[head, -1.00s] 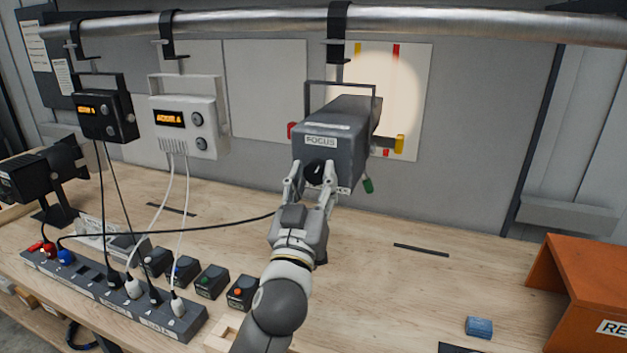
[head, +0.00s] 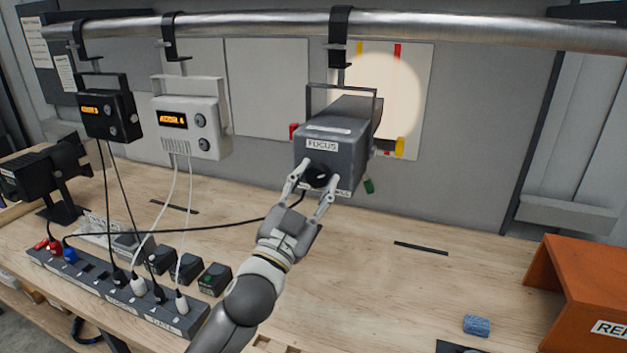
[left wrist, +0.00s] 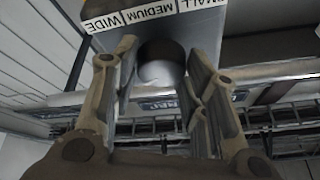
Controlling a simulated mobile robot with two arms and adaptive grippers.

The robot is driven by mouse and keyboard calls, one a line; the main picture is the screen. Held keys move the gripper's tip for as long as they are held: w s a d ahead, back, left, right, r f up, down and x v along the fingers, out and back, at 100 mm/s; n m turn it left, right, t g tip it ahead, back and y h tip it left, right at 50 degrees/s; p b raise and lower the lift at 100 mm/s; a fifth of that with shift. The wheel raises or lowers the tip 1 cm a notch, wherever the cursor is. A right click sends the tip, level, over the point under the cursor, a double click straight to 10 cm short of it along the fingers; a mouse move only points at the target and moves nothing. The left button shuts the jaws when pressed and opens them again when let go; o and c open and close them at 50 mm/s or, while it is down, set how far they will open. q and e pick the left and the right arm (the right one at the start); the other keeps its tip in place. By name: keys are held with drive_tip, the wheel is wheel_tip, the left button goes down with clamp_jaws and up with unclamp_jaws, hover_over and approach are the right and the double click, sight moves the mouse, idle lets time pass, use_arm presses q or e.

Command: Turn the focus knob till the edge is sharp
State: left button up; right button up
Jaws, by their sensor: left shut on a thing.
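The black focus knob (head: 318,178) is on that back face, below the label, and also shows in the left wrist view (left wrist: 162,62). My left gripper (head: 314,183) is shut on the knob, one finger on each side, its body tilted down to the left. A round pale light spot (head: 399,105) lies on the wall panel behind the spotlight; its outline is partly hidden by the spotlight. My right gripper is not in view.
A black box (head: 106,112) and a white box (head: 188,128) with orange displays hang at left. A power strip (head: 105,295) with cables is on the bench (head: 370,285). An orange open box (head: 590,270) and a blue block (head: 477,325) are at right. Central bench is mostly clear.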

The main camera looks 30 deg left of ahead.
use_arm(q)
drive_tip(key=shift+m, duration=0.3)
drive_tip(key=o, duration=1)
drive_tip(key=shift+w, duration=0.1)
drive_tip(key=shift+f, duration=0.1)
drive_tip(key=a+v, duration=0.1)
drive_tip(key=v, duration=0.6)
drive_tip(key=shift+s+d, duration=0.3)
drive_tip(key=shift+d, duration=0.15)
